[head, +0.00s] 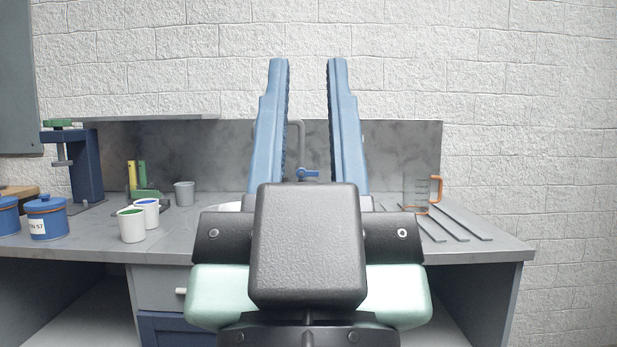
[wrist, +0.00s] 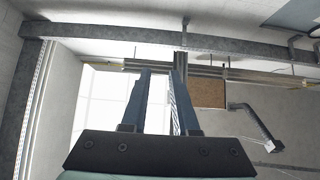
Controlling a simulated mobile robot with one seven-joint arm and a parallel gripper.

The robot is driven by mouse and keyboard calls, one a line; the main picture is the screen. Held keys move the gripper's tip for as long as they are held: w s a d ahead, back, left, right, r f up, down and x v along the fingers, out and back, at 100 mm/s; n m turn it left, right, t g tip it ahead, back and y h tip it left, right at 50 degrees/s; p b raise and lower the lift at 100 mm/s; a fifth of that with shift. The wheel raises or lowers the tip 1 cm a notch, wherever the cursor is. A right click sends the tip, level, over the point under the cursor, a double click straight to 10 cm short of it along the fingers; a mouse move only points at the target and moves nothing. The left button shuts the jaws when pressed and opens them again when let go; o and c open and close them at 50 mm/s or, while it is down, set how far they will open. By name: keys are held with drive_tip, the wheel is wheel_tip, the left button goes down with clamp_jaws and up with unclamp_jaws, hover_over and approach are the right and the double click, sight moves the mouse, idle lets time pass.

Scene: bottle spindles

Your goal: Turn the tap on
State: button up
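The tap stands at the back of the counter, in front of the grey splashback. Its grey spout (head: 299,130) and small blue handle (head: 307,173) show in the head view between my gripper's fingers. My gripper (head: 308,65) points upward with its two blue fingers apart and nothing between them. It is nearer the camera than the tap and does not touch it. The gripper's body hides the tap's lower surroundings and most of the sink (head: 230,206). In the wrist view my open gripper (wrist: 160,74) faces the ceiling, and the tap is not seen there.
On the left of the counter (head: 185,243) stand blue canisters (head: 48,217), white cups of paint (head: 131,225), a grey cup (head: 184,193) and a blue press (head: 85,165). A clear jug with an orange handle (head: 437,187) stands right, beside drain grooves. Space above the counter is clear.

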wheel_tip(320, 180, up, 2)
drive_tip(key=shift+r+p, duration=0.25)
drive_tip(key=shift+p, duration=0.85)
clamp_jaws()
wheel_tip(320, 180, up, 31)
drive_tip(key=p, duration=3.1)
drive_tip(key=shift+r, duration=0.2)
